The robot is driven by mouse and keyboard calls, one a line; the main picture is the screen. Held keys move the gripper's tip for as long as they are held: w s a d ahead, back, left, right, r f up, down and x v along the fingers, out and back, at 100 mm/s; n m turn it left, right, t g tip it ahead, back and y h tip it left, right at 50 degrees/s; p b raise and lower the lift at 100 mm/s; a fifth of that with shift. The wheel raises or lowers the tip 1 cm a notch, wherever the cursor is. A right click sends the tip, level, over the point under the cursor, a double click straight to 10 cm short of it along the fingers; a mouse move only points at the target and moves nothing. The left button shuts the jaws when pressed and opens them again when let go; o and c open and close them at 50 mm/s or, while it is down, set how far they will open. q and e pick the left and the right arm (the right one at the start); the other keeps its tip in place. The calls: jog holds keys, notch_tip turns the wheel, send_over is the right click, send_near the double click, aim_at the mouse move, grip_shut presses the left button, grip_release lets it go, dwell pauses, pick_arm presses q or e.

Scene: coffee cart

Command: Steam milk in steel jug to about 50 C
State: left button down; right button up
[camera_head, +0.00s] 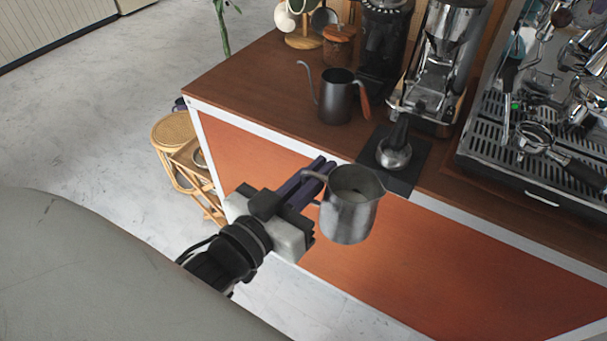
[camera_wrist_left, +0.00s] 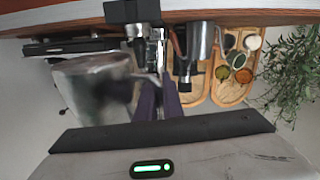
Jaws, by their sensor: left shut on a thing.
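My left gripper (camera_head: 308,184) is shut on the handle of the steel jug (camera_head: 347,215) and holds it upright in the air in front of the counter's front edge. In the left wrist view the jug (camera_wrist_left: 90,88) is large and blurred at the left, beside the purple fingers (camera_wrist_left: 158,100). The espresso machine (camera_head: 540,110) stands on the counter at the right, apart from the jug. A thin steel wand with a green mark (camera_head: 513,105) hangs at its left side. My right gripper is not in view.
On the wooden counter (camera_head: 240,80) stand a dark gooseneck kettle (camera_head: 337,98), a grinder (camera_head: 440,60) and a tamper (camera_head: 394,152) on a black mat (camera_head: 410,178). A portafilter (camera_head: 537,137) sits over the drip tray. A rattan stool (camera_head: 175,130) stands on the floor at left.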

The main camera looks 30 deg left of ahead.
pick_arm(q)
jog(key=w+d+r+g+h, duration=0.1)
jog(key=w+d+g, duration=0.15)
jog(key=d, duration=0.65)
jog(key=w+d+g, duration=0.2)
jog(key=w+d, duration=0.2)
jog(key=d, duration=0.6)
jog(key=w+a+r+x, duration=0.1)
jog(key=a+x, duration=0.1)
jog(key=x, duration=0.6)
jog(key=w+r, duration=0.7)
jog(key=shift+w+a+r, duration=0.2)
jog(key=shift+w+a, duration=0.1)
